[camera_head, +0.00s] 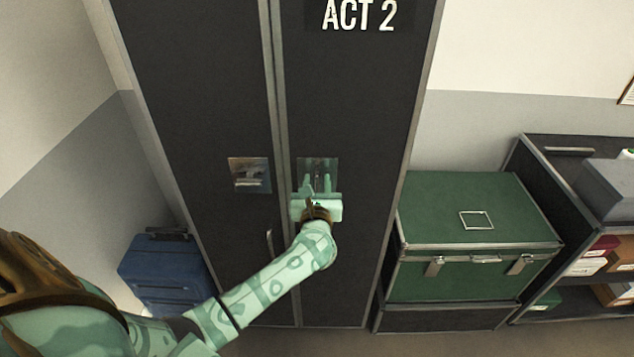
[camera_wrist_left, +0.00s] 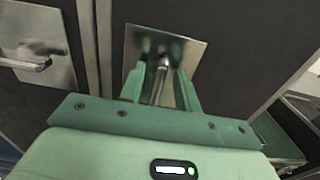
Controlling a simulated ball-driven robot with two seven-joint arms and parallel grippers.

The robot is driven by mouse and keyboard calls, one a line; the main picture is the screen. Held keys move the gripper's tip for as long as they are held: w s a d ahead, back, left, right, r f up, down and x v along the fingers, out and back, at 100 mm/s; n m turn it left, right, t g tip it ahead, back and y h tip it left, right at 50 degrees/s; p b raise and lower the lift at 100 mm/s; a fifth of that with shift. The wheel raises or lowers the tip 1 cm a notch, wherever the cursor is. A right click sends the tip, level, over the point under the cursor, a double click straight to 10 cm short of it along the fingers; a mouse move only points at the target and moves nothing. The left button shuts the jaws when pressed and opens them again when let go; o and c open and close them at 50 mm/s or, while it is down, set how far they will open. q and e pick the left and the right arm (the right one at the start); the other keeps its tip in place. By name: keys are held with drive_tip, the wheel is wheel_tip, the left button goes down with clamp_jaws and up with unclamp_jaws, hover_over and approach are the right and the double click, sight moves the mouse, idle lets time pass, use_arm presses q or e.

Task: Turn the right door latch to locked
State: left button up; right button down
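The right door latch is a metal plate (camera_head: 319,165) on the dark right-hand door marked ACT 2. In the left wrist view the plate (camera_wrist_left: 190,47) shows with a short metal lever (camera_wrist_left: 161,76) on it. My left gripper (camera_head: 318,184) is at this latch. In the left wrist view its two green fingers (camera_wrist_left: 166,80) stand apart, one on each side of the lever, with a gap visible on the right side. Whether either finger touches the lever I cannot tell. The fingers and palm hide part of the lever. My right gripper is not in view.
The left door has its own latch plate (camera_head: 249,175), with a sideways lever (camera_wrist_left: 35,65) in the wrist view. A door handle (camera_head: 270,243) is below it. A blue case (camera_head: 165,270) stands left, a green trunk (camera_head: 475,240) right, then shelves (camera_head: 560,150).

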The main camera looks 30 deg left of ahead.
use_arm(q)
drive_tip(key=shift+w+a, duration=0.1)
drive_tip(key=shift+w, duration=0.05)
clamp_jaws()
drive_tip(key=shift+m, duration=0.3)
